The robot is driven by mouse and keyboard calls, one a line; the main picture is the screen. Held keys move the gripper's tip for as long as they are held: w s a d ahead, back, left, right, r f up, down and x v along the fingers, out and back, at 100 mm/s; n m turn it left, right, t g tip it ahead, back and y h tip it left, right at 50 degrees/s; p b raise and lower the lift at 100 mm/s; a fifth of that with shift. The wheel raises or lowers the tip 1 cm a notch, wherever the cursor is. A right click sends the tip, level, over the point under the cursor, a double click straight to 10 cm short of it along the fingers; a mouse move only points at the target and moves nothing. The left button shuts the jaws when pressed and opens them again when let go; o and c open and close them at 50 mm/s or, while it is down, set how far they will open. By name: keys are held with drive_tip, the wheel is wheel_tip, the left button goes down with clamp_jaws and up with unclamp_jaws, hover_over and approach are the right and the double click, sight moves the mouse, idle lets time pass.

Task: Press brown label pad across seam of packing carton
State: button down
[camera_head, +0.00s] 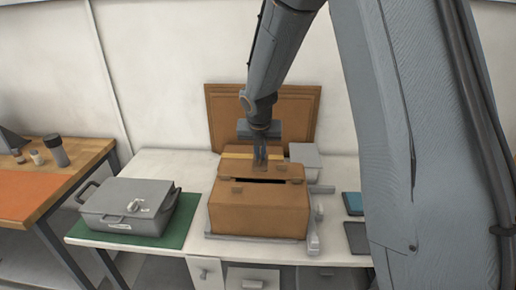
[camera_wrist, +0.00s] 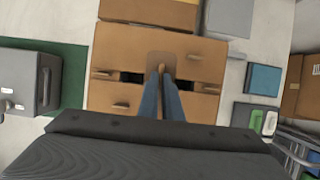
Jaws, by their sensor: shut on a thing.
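The brown packing carton (camera_head: 258,207) stands on a pale base on the white table. Its dark seam runs left to right across the top and also shows in the wrist view (camera_wrist: 132,77). My gripper (camera_head: 260,161) points down over the carton top. In the wrist view my gripper (camera_wrist: 162,75) has its two blue fingers shut on the upright grip of the brown label pad (camera_wrist: 154,58). The pad lies over the middle of the seam as seen from above; dark gap shows on both sides. I cannot tell whether the pad touches the carton.
A grey case (camera_head: 128,206) sits on a green mat (camera_head: 178,234) to the left. A grey box (camera_head: 306,160) stands behind the carton on the right. A large brown panel (camera_head: 300,108) leans at the back. Blue and dark flat items (camera_head: 353,203) lie to the right.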

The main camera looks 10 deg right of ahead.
sight(260, 165)
drive_tip(key=shift+f+b, duration=0.6)
drive_tip(key=shift+f, duration=0.75)
wheel_tip(260, 165, down, 4)
drive_tip(key=b, duration=0.5)
drive_tip(key=shift+s+f+b, duration=0.15)
drive_tip(key=shift+f+b, duration=0.35)
drive_tip(key=shift+f, duration=0.2)
idle(1.2)
drive_tip(key=c, duration=1.9)
unclamp_jaws()
drive_tip(key=shift+o, duration=0.2)
